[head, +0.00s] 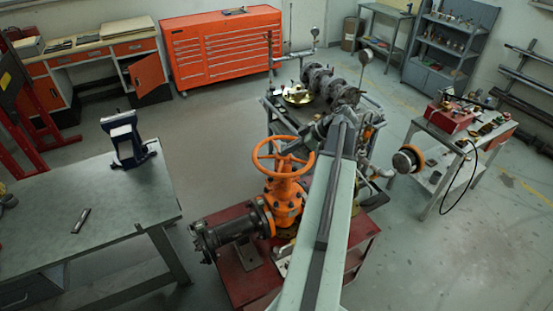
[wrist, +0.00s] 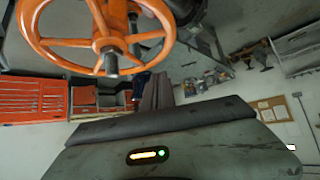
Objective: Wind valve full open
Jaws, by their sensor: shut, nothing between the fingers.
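The orange handwheel (head: 283,157) sits on top of the orange gate valve (head: 284,200), right of the middle of the head view. In the wrist view the spoked wheel (wrist: 72,42) fills the upper left, with its hub and a dark stem end (wrist: 111,63) showing.
The valve stands on a dark red stand (head: 243,283) with a black flanged pipe (head: 228,228) to its left. A workbench (head: 80,220) with a vise (head: 124,138) is at the left. A cart with machine parts (head: 290,118) stands behind. Floor is free between bench and cart.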

